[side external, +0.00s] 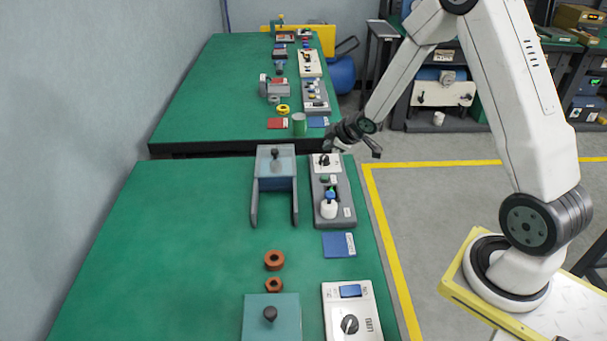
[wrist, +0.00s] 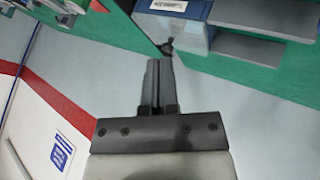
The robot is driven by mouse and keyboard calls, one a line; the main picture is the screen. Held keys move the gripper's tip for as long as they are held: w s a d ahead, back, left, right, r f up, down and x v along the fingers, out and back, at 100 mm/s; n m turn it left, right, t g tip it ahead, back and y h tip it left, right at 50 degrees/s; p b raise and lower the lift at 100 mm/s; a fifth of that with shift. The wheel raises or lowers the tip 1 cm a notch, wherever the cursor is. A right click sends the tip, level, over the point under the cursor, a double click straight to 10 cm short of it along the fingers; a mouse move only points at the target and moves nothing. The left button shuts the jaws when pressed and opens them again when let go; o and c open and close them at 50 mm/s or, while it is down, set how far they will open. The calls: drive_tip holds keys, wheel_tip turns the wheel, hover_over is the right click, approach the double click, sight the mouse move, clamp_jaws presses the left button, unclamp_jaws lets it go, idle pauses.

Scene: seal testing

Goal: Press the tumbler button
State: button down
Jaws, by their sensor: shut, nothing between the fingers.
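A white control panel (side external: 334,296) lies at the near right of the green table, with a blue rocker switch (side external: 350,291) and a black dial (side external: 349,324). Which control is the tumbler button I cannot tell for sure. My gripper (side external: 336,143) is near the far end of the grey station, away from the blue rocker. In the wrist view my gripper's fingers (wrist: 164,62) are together and empty.
A grey frame with a clear plate and black knob (side external: 275,155) stands left of the station. A blue card (side external: 339,245), brown rings (side external: 274,260) and a teal block with a knob (side external: 256,312) lie nearer. The table's left side is clear.

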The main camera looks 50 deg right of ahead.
sight(327, 179)
drive_tip(key=shift+w+d+f+n+t, duration=0.3)
drive_tip(key=shift+w+d+f+n, duration=0.35)
drive_tip(key=shift+d, duration=0.3)
drive_tip(key=shift+f, duration=0.15)
drive_tip(key=shift+f, duration=4.3)
drive_tip(key=shift+f, duration=0.8)
drive_tip(key=shift+r, duration=0.8)
drive_tip(key=shift+r, duration=0.1)
drive_tip(key=shift+r, duration=2.4)
